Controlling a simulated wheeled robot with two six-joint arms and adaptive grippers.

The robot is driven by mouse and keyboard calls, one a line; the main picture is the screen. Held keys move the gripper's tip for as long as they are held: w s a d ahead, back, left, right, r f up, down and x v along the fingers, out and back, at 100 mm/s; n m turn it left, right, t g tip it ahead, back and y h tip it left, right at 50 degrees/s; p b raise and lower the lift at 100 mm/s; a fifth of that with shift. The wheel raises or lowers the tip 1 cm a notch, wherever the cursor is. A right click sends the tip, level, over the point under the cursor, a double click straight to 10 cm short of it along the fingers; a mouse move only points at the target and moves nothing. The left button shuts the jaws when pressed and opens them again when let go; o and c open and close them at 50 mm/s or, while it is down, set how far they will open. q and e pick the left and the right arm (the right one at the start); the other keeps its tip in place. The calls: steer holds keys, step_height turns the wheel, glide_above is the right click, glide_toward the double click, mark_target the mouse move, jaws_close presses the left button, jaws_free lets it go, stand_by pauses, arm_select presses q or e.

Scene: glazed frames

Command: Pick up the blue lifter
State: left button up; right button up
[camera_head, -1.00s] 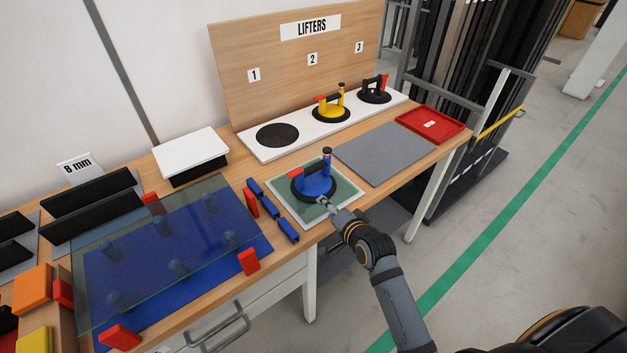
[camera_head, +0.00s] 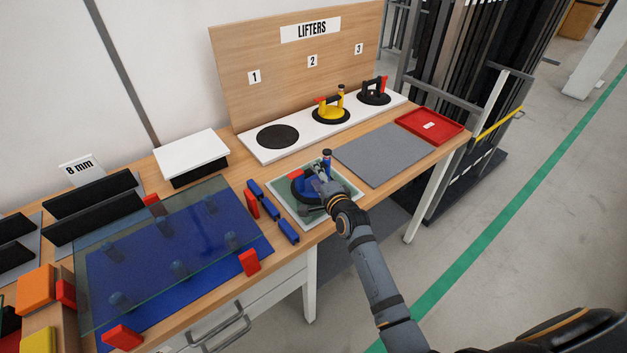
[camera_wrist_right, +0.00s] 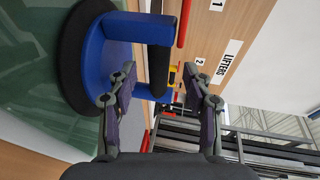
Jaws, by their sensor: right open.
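The blue lifter (camera_head: 301,187) stands on a pale green glass pad near the table's front edge, its round black base flat on the pad. My right gripper (camera_head: 322,182) is over it and hides much of its handle side. In the right wrist view the lifter's blue body (camera_wrist_right: 94,50) is at the left, and its black handle (camera_wrist_right: 158,68) shows between the two spread fingers of my right gripper (camera_wrist_right: 160,75). The gripper is open; whether a finger touches the handle I cannot tell. My left gripper is not in view.
The glass pad (camera_head: 284,211) lies right of small blue and red blocks (camera_head: 272,215). A yellow lifter (camera_head: 330,110) and a black lifter (camera_head: 374,92) stand on the white rack behind. A grey mat (camera_head: 385,152) and a red tray (camera_head: 429,125) are to the right; the mat is bare.

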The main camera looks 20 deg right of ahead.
steer(key=x, duration=0.2)
steer(key=d+x, duration=0.1)
steer(key=x, duration=0.1)
steer(key=shift+w+f, duration=0.25)
steer(key=shift+s+a+r, duration=0.1)
steer(key=shift+s, duration=0.1)
steer(key=shift+c, duration=1.1)
jaws_close()
steer(key=shift+r, duration=0.15)
